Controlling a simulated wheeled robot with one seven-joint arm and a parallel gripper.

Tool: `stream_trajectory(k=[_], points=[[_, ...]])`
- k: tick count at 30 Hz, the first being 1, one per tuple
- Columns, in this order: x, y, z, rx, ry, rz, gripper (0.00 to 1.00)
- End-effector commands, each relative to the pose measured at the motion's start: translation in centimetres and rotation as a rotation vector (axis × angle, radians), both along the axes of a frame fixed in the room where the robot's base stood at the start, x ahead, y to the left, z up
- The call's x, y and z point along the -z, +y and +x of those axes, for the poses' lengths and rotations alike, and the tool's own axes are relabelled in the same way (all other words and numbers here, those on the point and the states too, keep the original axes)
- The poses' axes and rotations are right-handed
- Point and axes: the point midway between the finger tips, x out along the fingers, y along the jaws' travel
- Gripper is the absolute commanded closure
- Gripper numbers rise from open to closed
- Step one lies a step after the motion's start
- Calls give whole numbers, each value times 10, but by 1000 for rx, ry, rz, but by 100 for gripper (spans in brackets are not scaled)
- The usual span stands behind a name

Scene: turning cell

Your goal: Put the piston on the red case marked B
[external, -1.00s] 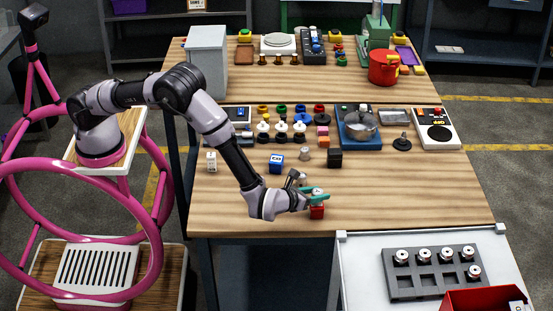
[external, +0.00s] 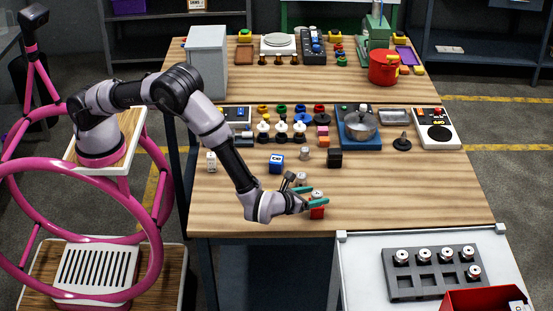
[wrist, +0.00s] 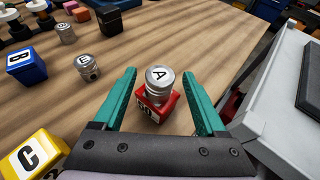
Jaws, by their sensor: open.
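A silver piston (wrist: 159,80) with an A on its top stands upright on a red case (wrist: 156,104); the case's front marking is not readable. In the external view the piston (external: 317,196) and red case (external: 317,212) are near the table's front edge. My gripper (wrist: 164,98) is open, its teal fingers apart on both sides of the piston and case, not touching the piston. A blue case (wrist: 27,64) marked B and a yellow case (wrist: 30,155) marked C lie to the left in the wrist view.
Two more silver pistons stand nearby (wrist: 88,66) (wrist: 65,32). A black case (external: 334,158) is farther back. A grey tray (external: 405,281) with several parts is on the white bench (external: 362,246) at front right. The table right of the red case is clear.

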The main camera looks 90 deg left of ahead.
Motion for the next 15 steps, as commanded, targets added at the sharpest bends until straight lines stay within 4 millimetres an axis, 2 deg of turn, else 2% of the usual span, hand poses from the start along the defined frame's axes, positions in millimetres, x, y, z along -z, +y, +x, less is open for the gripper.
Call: stream_trajectory(k=[9, 15], points=[[-27, -43, -49, 4, 0, -2, 26], [-38, -59, -68, 3, -1, -1, 26]])
